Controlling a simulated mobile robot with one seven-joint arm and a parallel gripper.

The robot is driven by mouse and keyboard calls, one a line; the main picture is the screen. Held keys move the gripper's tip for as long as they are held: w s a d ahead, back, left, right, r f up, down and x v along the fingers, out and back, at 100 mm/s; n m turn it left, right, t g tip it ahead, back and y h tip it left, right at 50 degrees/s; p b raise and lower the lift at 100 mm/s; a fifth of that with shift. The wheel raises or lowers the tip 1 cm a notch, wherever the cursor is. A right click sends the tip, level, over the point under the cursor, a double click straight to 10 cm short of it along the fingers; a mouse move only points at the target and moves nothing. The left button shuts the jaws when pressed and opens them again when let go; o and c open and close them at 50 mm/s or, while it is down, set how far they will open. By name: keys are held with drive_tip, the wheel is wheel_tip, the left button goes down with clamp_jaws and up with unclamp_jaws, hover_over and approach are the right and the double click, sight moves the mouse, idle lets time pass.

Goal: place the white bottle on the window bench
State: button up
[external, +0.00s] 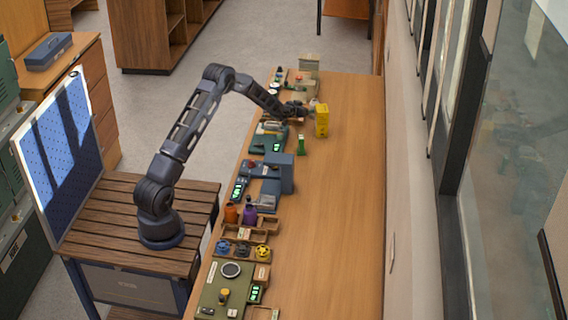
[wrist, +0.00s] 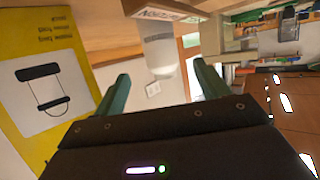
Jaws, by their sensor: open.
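The white bottle (wrist: 160,52) shows in the wrist view just past and between the tips of my gripper (wrist: 160,72). The picture there is upside down, so the bottle's upper end points down. My gripper is open, with a gap on both sides of the bottle. In the external view my gripper (external: 303,108) is low over the far part of the long wooden window bench (external: 345,200), and the bottle is mostly hidden beside it.
A yellow box (external: 321,120) stands close to my gripper and fills the left of the wrist view (wrist: 45,75). A small green bottle (external: 301,145) stands nearby. Trays and devices line the bench's left edge. The right side of the bench is largely clear, beside the window wall.

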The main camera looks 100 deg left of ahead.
sight(308, 113)
drive_tip(key=shift+x, duration=3.4)
drive_tip(key=shift+s+f, duration=0.15)
drive_tip(key=c, duration=1.3)
